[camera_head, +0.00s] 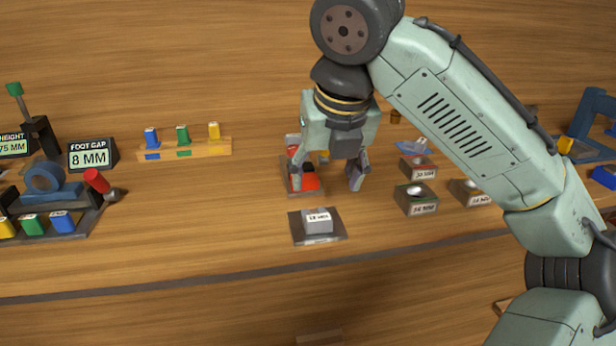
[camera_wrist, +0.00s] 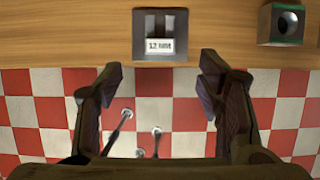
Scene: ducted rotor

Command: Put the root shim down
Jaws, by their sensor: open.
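A grey block labelled 12 MM (camera_head: 318,220), which I take to be the root shim, rests on a dark square plate (camera_head: 337,234) near the table's front edge. In the wrist view the block (camera_wrist: 160,22) sits within the plate (camera_wrist: 142,52), at the top middle. My gripper (camera_head: 327,180) is open and empty, raised above the table just behind the block in the head view. In the wrist view its spread fingertips (camera_wrist: 161,70) are apart from the block and plate.
A red item (camera_head: 310,182) on another plate is partly hidden behind my gripper. Labelled blocks with round holes (camera_head: 415,200) stand to the right. A rail with coloured pieces (camera_head: 183,148) and a fixture (camera_head: 45,195) are at left. The table in between is clear.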

